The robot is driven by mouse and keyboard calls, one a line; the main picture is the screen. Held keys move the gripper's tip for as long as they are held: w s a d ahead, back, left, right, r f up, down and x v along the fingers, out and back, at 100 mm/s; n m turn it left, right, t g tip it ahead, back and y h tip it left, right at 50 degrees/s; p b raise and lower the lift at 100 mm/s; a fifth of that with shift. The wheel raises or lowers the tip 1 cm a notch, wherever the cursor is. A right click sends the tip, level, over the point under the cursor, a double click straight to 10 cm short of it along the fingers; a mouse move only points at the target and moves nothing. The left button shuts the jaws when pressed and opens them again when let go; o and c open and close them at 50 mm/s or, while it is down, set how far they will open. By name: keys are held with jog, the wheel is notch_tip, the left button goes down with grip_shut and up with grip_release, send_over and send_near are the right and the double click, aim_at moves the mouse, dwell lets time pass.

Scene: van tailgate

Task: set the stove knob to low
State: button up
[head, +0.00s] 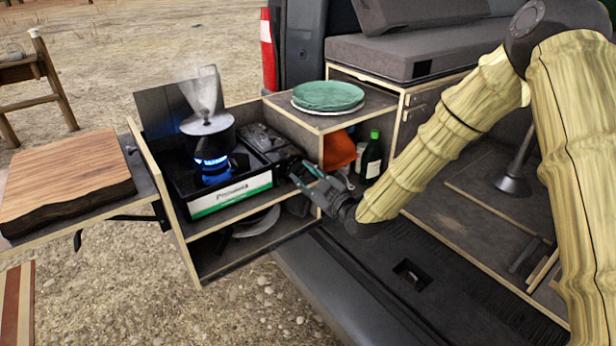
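A black camp stove (232,196) with a white and green front label sits in the pull-out box. A large blue flame (212,168) burns under a steaming pot (208,137). My gripper (296,172) is at the stove's right end, with its fingers pointing left toward the stove. The stove knob cannot be made out and may be hidden by the fingers. I cannot tell whether the fingers touch anything or how far apart they are.
Green plates (328,96) lie on the shelf above and right of my gripper. A green bottle (372,156) and an orange item (339,150) stand beneath it. A thick wooden board (66,182) lies on the left side table. The tailgate floor (370,275) is mostly clear.

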jog(key=shift+d+m, duration=0.1)
jog(key=shift+m, duration=0.2)
jog(key=m, duration=0.3)
jog(key=shift+m, duration=0.3)
jog(key=m, duration=0.4)
jog(key=shift+w, duration=0.1)
jog(key=m+b, duration=0.1)
jog(key=m, duration=0.3)
jog(key=shift+m, duration=0.4)
jog(key=shift+r+m+b, duration=0.1)
jog(key=shift+m+b, duration=0.3)
jog(key=shift+m, duration=1.5)
jog(key=o, duration=1)
